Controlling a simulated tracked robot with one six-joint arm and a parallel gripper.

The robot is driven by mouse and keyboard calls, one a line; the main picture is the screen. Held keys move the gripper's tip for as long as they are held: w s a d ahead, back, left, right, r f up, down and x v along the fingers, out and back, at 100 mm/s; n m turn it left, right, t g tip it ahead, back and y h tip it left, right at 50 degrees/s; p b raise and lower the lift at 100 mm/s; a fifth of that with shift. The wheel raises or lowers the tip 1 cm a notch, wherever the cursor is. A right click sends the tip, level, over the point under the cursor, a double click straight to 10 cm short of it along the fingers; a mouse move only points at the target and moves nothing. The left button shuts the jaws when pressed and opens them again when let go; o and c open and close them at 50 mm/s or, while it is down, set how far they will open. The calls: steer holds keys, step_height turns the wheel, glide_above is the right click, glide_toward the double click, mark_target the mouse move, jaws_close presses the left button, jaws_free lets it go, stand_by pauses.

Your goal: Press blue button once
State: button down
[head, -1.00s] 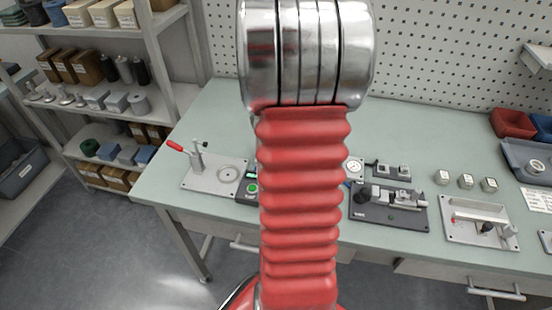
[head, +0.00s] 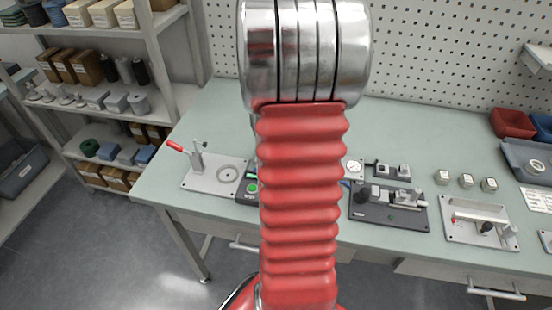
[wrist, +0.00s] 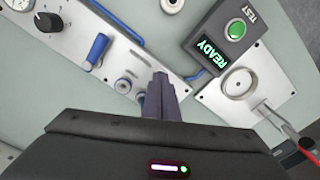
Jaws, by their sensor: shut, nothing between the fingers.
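My gripper (wrist: 159,78) is shut and empty in the wrist view, its fingertips beside the edge of a pale panel (wrist: 60,42). I cannot tell whether either is the blue button, nor whether the fingers touch anything. In the head view my arm hides my gripper and the middle of the bench.
A grey TEST box (wrist: 210,38) with a green button (wrist: 236,30) and a READY display stands beside a plate with a round seat (wrist: 238,84) and a red-handled lever (head: 176,146). Black-based (head: 388,208) and pale (head: 480,222) fixtures stand right of my arm.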

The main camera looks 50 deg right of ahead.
step_height(320, 180, up, 7)
stand_by(1.1)
stand_by(0.6)
steer(key=shift+f, duration=0.25)
steer(key=a+r+n+t, duration=0.2)
steer(key=a+r, duration=0.1)
steer(key=a, duration=0.9)
steer(key=s+a+r+n+t, duration=0.1)
steer(key=a+r+n, duration=0.2)
steer(key=a, duration=0.9)
steer(key=s+a+r+n+t, duration=0.1)
steer(key=a+r+n+t, duration=0.1)
steer(key=a, duration=1)
steer(key=shift+a+r+t, duration=0.15)
steer(key=shift+r+t, duration=0.15)
steer(key=shift+r, duration=0.55)
